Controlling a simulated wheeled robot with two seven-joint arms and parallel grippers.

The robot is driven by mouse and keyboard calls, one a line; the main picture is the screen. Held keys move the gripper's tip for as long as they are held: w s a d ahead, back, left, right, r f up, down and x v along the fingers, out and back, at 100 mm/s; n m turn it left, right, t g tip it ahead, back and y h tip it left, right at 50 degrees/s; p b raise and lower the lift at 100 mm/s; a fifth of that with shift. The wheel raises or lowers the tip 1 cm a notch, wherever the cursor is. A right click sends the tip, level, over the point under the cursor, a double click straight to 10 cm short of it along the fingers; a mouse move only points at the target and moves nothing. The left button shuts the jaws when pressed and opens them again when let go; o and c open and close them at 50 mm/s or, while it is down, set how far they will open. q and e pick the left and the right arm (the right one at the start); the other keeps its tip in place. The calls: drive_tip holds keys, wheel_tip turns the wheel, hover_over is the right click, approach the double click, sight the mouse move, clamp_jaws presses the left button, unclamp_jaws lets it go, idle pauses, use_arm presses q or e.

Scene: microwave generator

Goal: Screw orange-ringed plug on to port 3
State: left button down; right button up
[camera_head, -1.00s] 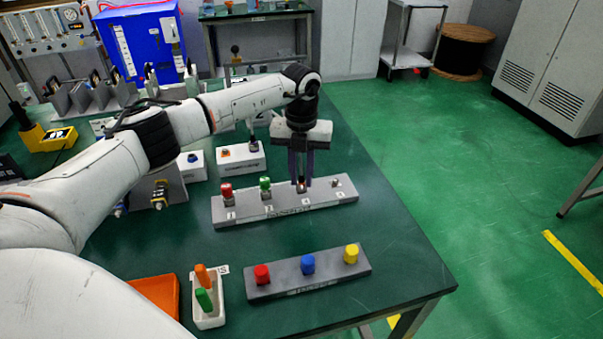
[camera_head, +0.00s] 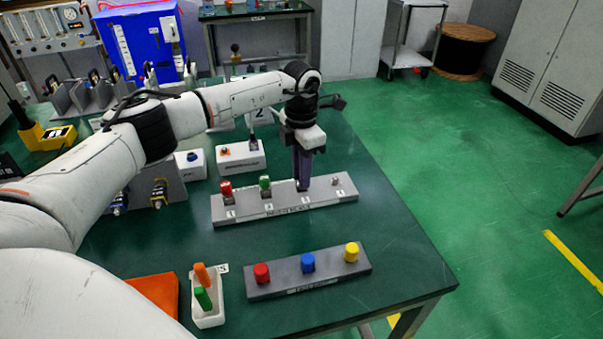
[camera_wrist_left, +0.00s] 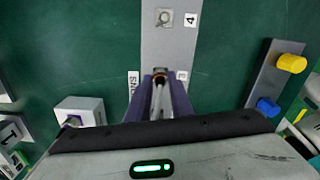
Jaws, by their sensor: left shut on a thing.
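My left gripper (camera_head: 303,186) points down at port 3 of the grey port strip (camera_head: 335,194). In the left wrist view the fingers (camera_wrist_left: 160,82) are shut on a small plug with an orange-brown ring (camera_wrist_left: 160,74), beside the label 3 (camera_wrist_left: 182,76). The fingers hide most of the plug and port 3, so I cannot tell how deep it sits. On the strip, a red plug (camera_head: 226,188) is at port 1 and a green plug (camera_head: 265,182) at port 2. Port 4 (camera_wrist_left: 164,17) is bare. My right gripper is not in view.
A second grey strip in front holds red (camera_head: 261,273), blue (camera_head: 308,263) and yellow (camera_head: 352,253) caps. A white tray (camera_head: 209,318) with orange and green pieces stands left of it. White boxes (camera_head: 240,158) stand behind the port strip. The table's right side is clear.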

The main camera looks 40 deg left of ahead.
use_arm(q)
drive_tip(key=m, duration=0.6)
drive_tip(key=shift+b, duration=0.35)
drive_tip(key=shift+m, duration=0.4)
drive_tip(key=c, duration=1.6)
unclamp_jaws()
drive_tip(key=shift+o, duration=0.2)
drive_tip(key=shift+r, duration=0.1)
wheel_tip(320, 180, up, 10)
drive_tip(key=shift+s, duration=0.1)
